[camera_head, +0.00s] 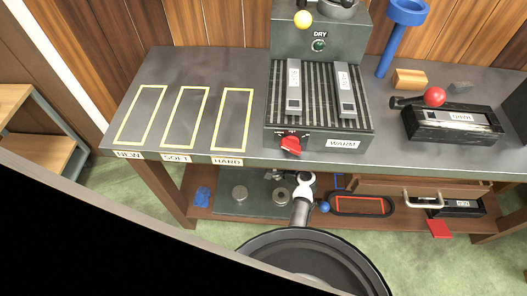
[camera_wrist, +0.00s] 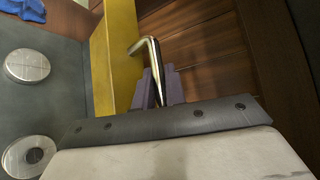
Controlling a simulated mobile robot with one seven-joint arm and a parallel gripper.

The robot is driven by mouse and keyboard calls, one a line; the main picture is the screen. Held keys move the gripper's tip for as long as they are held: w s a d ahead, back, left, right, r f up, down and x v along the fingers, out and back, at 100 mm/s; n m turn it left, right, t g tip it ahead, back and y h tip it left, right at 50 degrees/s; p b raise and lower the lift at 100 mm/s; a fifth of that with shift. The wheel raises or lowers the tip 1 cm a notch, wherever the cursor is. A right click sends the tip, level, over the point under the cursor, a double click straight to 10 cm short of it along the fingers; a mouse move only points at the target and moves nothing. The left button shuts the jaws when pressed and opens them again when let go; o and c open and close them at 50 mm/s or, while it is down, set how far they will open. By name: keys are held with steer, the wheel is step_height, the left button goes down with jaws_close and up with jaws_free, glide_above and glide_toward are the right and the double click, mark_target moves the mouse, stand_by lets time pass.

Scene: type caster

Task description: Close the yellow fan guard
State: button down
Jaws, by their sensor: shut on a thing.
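The yellow fan guard (camera_wrist: 100,70) shows in the wrist view as a flat yellow panel on edge, left of centre. A bent metal handle (camera_wrist: 147,52) stands beside it. My gripper (camera_wrist: 158,90) has its purple-grey fingers closed around the lower end of this handle. In the head view my arm (camera_head: 303,196) reaches to the lower shelf under the bench. The guard and my fingertips cannot be made out there. Where the guard is hinged cannot be seen.
Metal discs (camera_head: 240,193) lie on a dark plate on the lower shelf, near a blue cloth (camera_head: 203,196). A drawer with a metal handle (camera_head: 424,203) is to the right. The bench top (camera_head: 190,66) is above. Dark wood (camera_wrist: 220,50) stands close right of my fingers.

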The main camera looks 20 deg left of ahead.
steer(key=s+d+f+b, duration=0.1)
steer(key=s+f+b, duration=0.2)
steer(key=s, duration=0.3)
steer(key=shift+d+n+t+y+b, duration=0.3)
steer(key=shift+d+n+y+b, duration=0.1)
steer(key=shift+b, duration=0.3)
steer(key=c, duration=1.7)
jaws_free()
steer(key=shift+w, duration=0.1)
steer(key=shift+d, duration=0.1)
